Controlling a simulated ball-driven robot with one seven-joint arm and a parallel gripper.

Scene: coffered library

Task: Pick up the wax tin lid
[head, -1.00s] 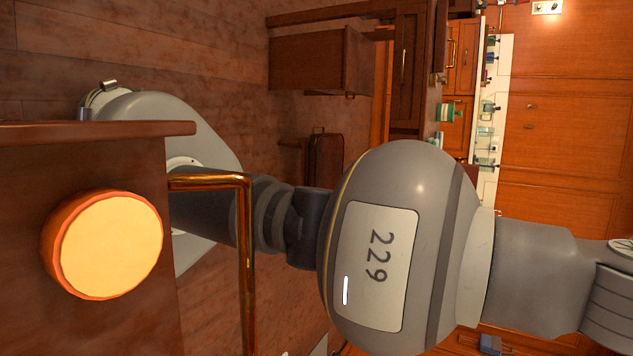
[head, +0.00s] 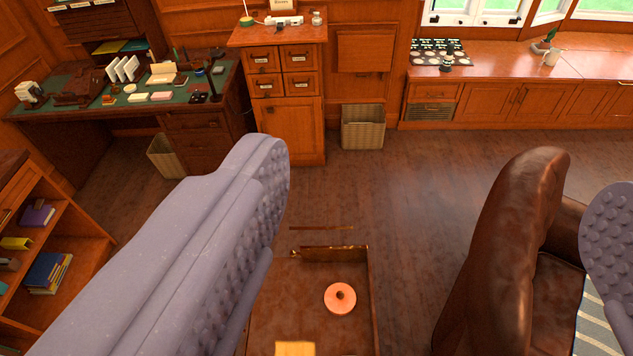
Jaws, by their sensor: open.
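A round coral-orange disc (head: 340,298) with a small dark centre lies on a brown wooden top (head: 280,305) at the bottom middle of the head view. It looks like the wax tin lid, but I cannot be sure. My gripper (head: 440,180) is open and empty. Its large lavender-grey, studded left finger crosses the lower left, and its right finger shows only partly at the right edge. The disc appears in the gap between the fingers, apart from both. A pale yellow-orange piece (head: 295,348) is cut off at the bottom edge.
A raised edge with brass fittings (head: 328,253) bounds the wooden top's far side. A brown leather armchair (head: 515,245) stands to the right. A bookcase (head: 40,245), desk (head: 190,108), cabinet (head: 290,120) and wicker bin (head: 363,128) stand beyond. Open floor (head: 395,190) lies between.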

